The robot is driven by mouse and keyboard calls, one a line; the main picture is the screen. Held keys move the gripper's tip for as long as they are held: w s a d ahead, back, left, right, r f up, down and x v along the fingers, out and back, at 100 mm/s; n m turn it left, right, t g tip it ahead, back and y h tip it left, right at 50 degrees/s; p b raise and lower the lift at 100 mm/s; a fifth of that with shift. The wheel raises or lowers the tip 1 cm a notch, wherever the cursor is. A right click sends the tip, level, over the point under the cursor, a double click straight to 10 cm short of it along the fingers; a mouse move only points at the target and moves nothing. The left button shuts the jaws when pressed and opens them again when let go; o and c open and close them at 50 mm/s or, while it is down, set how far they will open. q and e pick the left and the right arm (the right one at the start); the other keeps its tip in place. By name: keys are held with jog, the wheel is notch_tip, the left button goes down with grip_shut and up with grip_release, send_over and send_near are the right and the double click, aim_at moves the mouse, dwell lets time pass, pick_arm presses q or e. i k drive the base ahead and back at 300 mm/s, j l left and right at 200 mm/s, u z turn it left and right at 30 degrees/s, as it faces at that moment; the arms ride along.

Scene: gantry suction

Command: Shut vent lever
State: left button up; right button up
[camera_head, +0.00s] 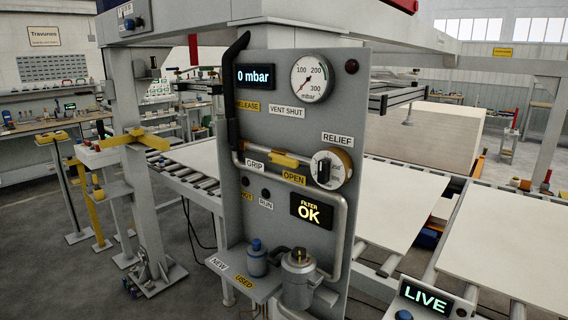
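A grey control panel (300,215) stands upright in front of me. A yellow lever (285,159) lies roughly along the grey pipe that crosses the panel. It sits just above the yellow OPEN label (293,178). The white VENT SHUT label (286,112) is higher on the panel, above the lever. I cannot tell for sure how far the lever is turned. Neither of my grippers is in view.
A round relief valve (331,168) with a black knob is right of the lever. A gauge (312,78) and a 0 mbar display (255,77) are above. A filter shelf (243,280) juts out below. A black hose (230,90) runs down the panel's left edge.

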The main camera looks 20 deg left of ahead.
aim_at(289, 162)
jog(key=u, duration=0.35)
jog(key=j+u, duration=1.05)
jog(key=u, duration=0.15)
